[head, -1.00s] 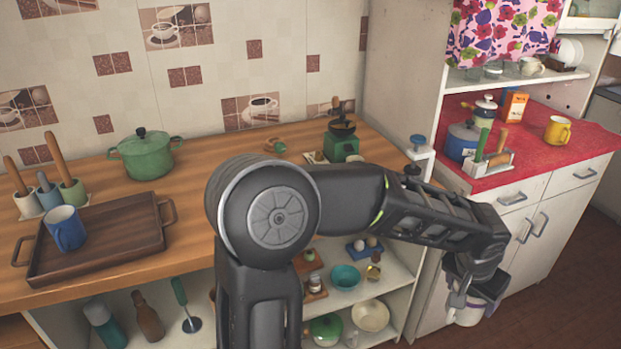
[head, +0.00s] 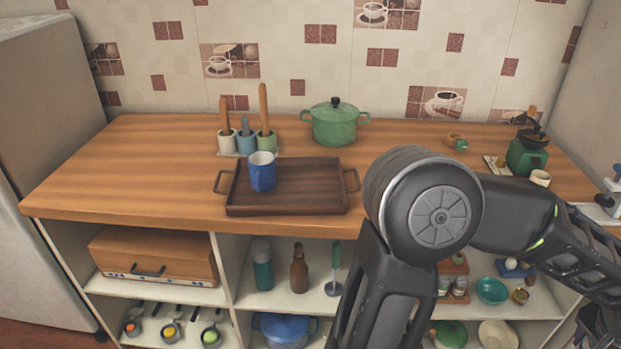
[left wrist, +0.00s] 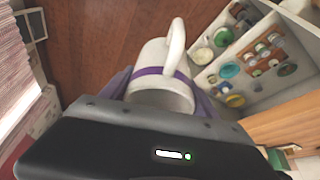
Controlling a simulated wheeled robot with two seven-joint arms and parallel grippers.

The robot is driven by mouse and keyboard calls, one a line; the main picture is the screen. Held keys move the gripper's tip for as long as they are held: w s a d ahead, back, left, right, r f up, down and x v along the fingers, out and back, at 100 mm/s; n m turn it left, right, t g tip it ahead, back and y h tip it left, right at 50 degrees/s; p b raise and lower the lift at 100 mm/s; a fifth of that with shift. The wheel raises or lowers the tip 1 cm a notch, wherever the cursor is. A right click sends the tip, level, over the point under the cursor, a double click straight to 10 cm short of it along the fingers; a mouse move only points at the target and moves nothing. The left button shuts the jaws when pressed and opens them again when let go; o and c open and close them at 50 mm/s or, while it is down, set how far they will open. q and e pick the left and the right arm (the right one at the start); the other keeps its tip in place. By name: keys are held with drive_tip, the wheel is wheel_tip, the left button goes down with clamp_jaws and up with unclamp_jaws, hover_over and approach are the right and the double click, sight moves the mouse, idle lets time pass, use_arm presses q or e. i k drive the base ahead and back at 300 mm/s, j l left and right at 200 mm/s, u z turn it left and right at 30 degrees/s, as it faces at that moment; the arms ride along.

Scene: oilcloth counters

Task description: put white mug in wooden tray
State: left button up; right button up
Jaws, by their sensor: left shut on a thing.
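The wooden tray (head: 318,188) lies on the wooden counter in the head view, with a blue mug (head: 263,175) standing on its left part. The rest of its floor is bare. The white mug (left wrist: 150,58), with a purple band and a white handle, shows in the left wrist view. My left gripper (left wrist: 160,90) is shut on it and holds it over the brown floor, away from the tray. My left arm crosses the right half of the head view, and its gripper and the mug are outside that view. My right gripper is in neither view.
Behind the tray stand a utensil holder (head: 247,140) and a green pot (head: 334,124). A green grinder (head: 527,152) and a small cup (head: 540,178) are at the right. The counter's left end (head: 130,170) is clear. Open shelves (head: 170,292) lie below.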

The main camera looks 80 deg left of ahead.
sight(313, 191)
drive_tip(key=u, duration=1.5)
